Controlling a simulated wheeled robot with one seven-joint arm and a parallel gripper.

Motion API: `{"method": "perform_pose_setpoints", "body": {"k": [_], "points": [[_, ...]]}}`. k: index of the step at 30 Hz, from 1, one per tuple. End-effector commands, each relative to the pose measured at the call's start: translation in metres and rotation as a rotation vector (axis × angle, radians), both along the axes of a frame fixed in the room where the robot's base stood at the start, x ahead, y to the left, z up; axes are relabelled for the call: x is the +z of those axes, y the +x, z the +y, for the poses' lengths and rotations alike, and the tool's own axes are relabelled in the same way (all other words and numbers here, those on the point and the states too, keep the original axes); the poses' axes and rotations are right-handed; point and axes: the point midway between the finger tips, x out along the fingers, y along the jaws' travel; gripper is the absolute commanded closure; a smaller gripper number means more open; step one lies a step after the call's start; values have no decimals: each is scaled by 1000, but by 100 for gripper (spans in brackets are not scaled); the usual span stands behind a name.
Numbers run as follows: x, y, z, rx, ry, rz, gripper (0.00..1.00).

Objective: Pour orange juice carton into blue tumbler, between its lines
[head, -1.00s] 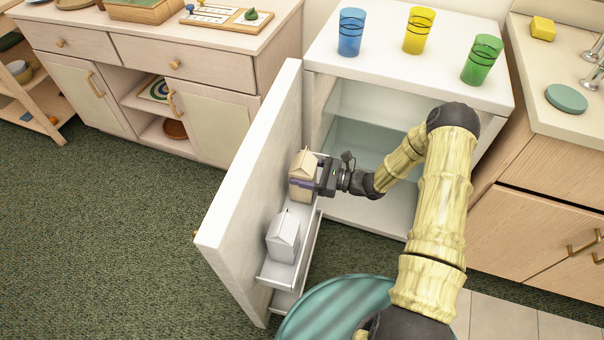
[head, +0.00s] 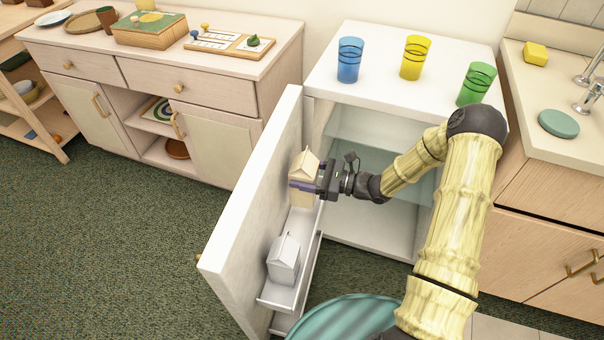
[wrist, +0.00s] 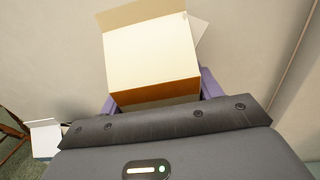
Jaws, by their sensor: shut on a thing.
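My gripper (head: 306,187) is shut on a tan gable-top carton (head: 303,168) beside the inner face of the open fridge door. The carton is upright, and no label shows that it is orange juice. The wrist view shows the carton (wrist: 150,60) between the purple fingers (wrist: 160,98). The blue tumbler (head: 349,62) stands upright on top of the small fridge, at the left, with dark lines around its upper part. Its contents cannot be made out.
A white carton (head: 284,259) stands in the door shelf (head: 284,293). A yellow tumbler (head: 415,58) and a green tumbler (head: 476,84) stand right of the blue one. The open door (head: 250,185) is close on the left. The fridge top's front is clear.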

Motion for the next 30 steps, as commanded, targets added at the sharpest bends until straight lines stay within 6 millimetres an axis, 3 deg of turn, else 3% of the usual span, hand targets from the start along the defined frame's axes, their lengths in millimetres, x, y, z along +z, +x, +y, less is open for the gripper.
{"method": "perform_pose_setpoints", "body": {"k": [8, 14, 23, 30], "points": [[2, 0, 0, -7, 3, -2, 77], [9, 6, -9, -117, 3, 0, 77], [11, 25, -59, -506, 3, 3, 77], [-6, 28, -119, -868, 3, 3, 77]]}}
